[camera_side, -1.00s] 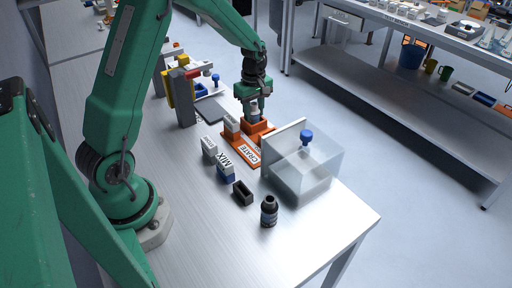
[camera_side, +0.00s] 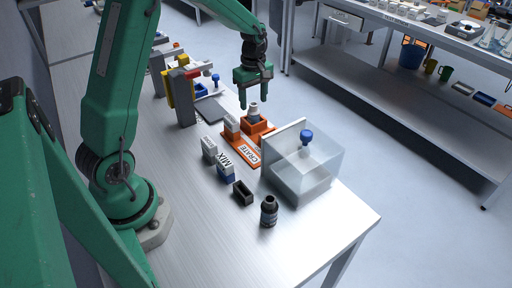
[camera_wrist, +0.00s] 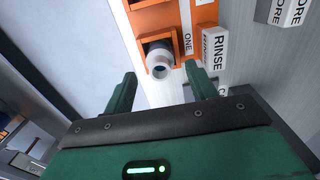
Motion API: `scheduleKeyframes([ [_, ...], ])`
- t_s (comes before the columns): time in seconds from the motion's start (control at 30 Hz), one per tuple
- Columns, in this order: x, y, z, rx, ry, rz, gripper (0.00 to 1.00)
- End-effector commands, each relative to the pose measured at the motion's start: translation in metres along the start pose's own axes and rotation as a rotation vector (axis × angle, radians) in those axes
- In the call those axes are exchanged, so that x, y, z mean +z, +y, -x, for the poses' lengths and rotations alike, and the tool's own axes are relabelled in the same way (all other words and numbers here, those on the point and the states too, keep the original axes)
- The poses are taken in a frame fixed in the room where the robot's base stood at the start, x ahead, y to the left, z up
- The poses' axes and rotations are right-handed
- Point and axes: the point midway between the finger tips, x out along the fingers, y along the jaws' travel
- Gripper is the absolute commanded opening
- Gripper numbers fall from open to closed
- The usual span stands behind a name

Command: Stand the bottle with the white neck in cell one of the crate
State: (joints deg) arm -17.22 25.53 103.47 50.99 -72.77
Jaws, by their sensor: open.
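The bottle with the white neck (camera_side: 253,109) stands upright in a cell of the orange crate (camera_side: 261,128). In the wrist view the bottle (camera_wrist: 160,67) shows from above in the square cell beside the label ONE (camera_wrist: 188,43). My gripper (camera_side: 255,103) is open and empty above the bottle, its fingers pointing down. In the wrist view its two green fingertips (camera_wrist: 162,85) are spread apart below the bottle in the picture, not touching it. The lower part of the bottle is hidden inside the cell.
A clear box with a blue knob (camera_side: 306,137) stands right of the crate. A dark bottle (camera_side: 269,211), a small black tray (camera_side: 243,193) and the MIX block (camera_side: 225,171) are nearer the front. A RINSE block (camera_wrist: 214,48) stands beside the crate.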

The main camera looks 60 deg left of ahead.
Motion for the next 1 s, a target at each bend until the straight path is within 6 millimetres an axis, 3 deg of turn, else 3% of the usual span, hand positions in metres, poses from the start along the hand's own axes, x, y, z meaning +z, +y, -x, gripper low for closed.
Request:
scheduleKeyframes([
  [0.2,0.000,0.001,0.038,0.004,0.001,0.000,0.57],
  [0.43,0.000,0.001,0.065,0.002,0.001,0.000,0.57],
  [1.0,0.000,0.000,0.075,0.000,0.000,0.000,0.57],
])
